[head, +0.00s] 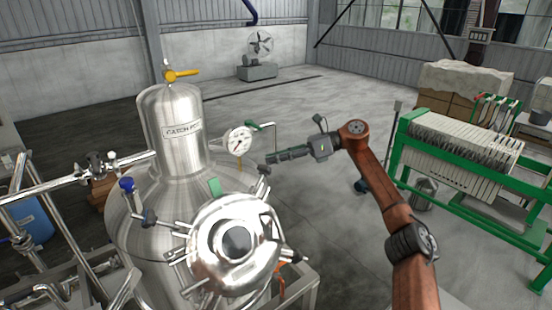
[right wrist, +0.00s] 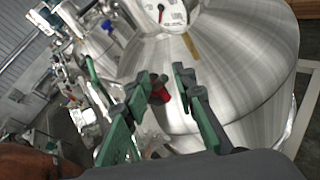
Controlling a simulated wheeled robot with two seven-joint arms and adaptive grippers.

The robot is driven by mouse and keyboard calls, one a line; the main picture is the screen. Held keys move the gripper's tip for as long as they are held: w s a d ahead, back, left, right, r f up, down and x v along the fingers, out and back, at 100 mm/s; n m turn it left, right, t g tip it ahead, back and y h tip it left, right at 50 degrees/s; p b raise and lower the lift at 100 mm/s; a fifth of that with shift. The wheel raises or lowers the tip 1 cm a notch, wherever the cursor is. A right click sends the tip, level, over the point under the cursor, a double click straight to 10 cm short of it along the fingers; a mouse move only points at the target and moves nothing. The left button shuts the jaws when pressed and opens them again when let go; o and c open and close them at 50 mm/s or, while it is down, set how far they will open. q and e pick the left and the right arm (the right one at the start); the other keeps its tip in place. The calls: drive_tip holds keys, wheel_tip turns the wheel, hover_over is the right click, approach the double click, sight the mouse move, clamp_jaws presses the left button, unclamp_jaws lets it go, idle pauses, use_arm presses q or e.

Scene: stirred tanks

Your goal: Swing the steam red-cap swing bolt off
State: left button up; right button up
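The steel tank (head: 178,150) labelled as a catch pot stands at centre left in the head view. Its round lid (head: 215,262) faces me, with several swing bolts around the rim. My right gripper (head: 270,158) points left, beside the gauge and behind the lid's upper right. In the right wrist view my right gripper (right wrist: 164,84) is open, with its green fingers apart. A red cap (right wrist: 160,90) shows between the fingertips; I cannot tell whether they touch it. I cannot make out this cap in the head view. My left gripper is not in view.
A pressure gauge (head: 239,141) and a green-handled pipe stand close to the right gripper. A yellow-handled valve (head: 182,75) tops the tank. Steel pipes run at the left. A green-framed filter press (head: 460,150) stands at the right.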

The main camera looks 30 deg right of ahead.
drive_tip(key=shift+a+f, duration=0.1)
drive_tip(key=shift+f, duration=0.2)
drive_tip(key=v, duration=1.2)
drive_tip(key=shift+r, duration=0.35)
